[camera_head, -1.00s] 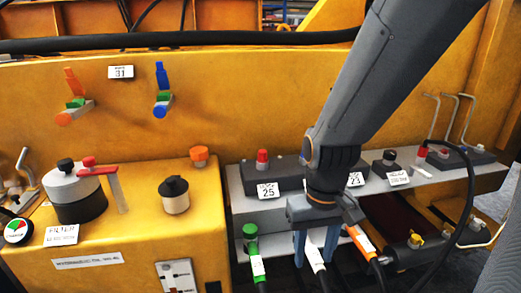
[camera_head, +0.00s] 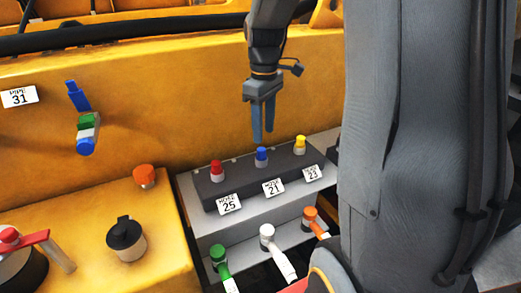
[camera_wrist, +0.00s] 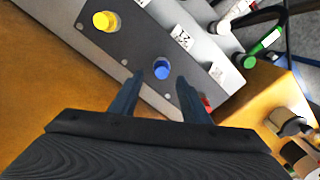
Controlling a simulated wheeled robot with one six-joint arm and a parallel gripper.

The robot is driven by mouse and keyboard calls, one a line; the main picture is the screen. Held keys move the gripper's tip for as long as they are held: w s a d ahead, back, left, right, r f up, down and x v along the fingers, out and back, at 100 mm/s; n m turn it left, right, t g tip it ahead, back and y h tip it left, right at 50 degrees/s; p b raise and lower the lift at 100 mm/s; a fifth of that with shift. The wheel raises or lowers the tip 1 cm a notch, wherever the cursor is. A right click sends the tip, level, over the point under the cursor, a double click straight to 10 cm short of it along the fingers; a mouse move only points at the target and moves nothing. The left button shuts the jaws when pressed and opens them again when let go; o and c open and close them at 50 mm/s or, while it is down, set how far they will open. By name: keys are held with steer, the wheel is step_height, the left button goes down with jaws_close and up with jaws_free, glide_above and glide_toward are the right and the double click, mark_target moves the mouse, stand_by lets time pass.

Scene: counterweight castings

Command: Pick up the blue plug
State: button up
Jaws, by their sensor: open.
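The blue plug (camera_head: 262,155) is a small round cap standing upright on a dark block, between a red plug (camera_head: 217,170) and a yellow plug (camera_head: 300,145). My gripper (camera_head: 263,140) points down just above the blue plug in the head view, apart from it. In the wrist view the blue plug (camera_wrist: 161,68) lies just beyond the fingertips, roughly between their lines. The open fingers (camera_wrist: 158,77) hold nothing. In the wrist view the yellow plug (camera_wrist: 104,21) is at the upper left, and the red plug (camera_wrist: 206,103) is partly hidden behind the right finger.
The dark block (camera_head: 240,183) carries labels 25, 21 and 23. Below stand a green connector (camera_head: 219,255), a white one (camera_head: 268,235) and an orange one (camera_head: 311,216). A yellow wall (camera_head: 180,110) rises behind. A blue-handled valve (camera_head: 86,135) is on it at left.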

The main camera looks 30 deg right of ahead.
mark_target(261, 149)
steer(key=shift+a+f+p, duration=0.25)
steer(key=shift+f+p, duration=0.05)
steer(key=shift+f, duration=0.5)
steer(key=shift+f+p, duration=0.7)
steer(key=shift+f, duration=1.45)
jaws_close()
steer(key=shift+w+r, duration=0.1)
